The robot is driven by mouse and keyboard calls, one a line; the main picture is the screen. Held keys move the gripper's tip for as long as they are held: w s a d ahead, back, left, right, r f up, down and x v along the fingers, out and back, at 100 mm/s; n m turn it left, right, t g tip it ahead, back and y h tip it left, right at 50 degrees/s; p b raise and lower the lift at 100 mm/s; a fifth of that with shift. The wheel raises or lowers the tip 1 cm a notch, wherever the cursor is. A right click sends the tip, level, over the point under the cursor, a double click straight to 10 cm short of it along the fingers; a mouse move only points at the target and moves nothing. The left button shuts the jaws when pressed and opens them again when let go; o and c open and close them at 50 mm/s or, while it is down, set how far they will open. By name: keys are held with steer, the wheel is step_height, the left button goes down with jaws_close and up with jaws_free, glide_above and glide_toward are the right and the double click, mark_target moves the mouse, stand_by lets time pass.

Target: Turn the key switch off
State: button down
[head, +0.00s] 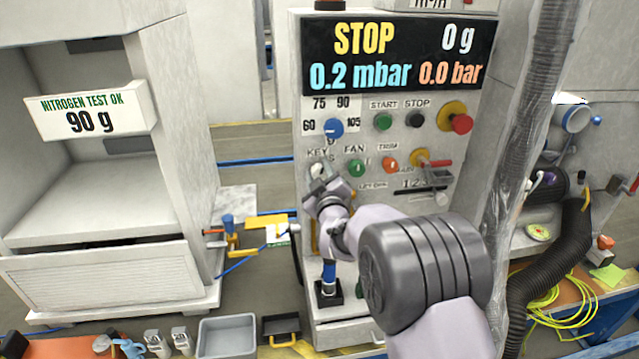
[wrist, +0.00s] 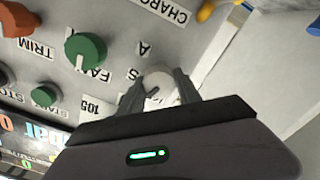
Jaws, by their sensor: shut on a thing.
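The key switch (wrist: 158,78) is a pale round knob on the white control panel (head: 300,100). In the wrist view my gripper (wrist: 160,88) has one finger on each side of the knob and is shut on it. A dark line shows on the knob's face between the fingers. In the head view my gripper (head: 322,180) is at the panel below the KEY label (head: 316,153) and hides most of the switch. The display (head: 395,55) above reads STOP, 0 g, 0.2 mbar and 0.0 bar.
The green FAN knob (head: 356,167) sits just right of my gripper, with the TRIM knob (head: 390,164) beyond it. A blue dial (head: 333,128) is above. A red and yellow emergency button (head: 460,123) is at upper right. A white cabinet (head: 100,200) stands left.

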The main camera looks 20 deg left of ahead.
steer(key=shift+f+n+b, duration=0.1)
steer(key=shift+n+b, duration=1)
steer(key=shift+n, duration=0.8)
steer(key=c, duration=0.9)
jaws_free()
steer(key=shift+o, duration=0.2)
steer(key=shift+s, duration=0.1)
steer(key=p+v, duration=0.1)
steer(key=v, duration=1.6)
steer(key=shift+d+p, duration=0.2)
steer(key=shift+p, duration=0.15)
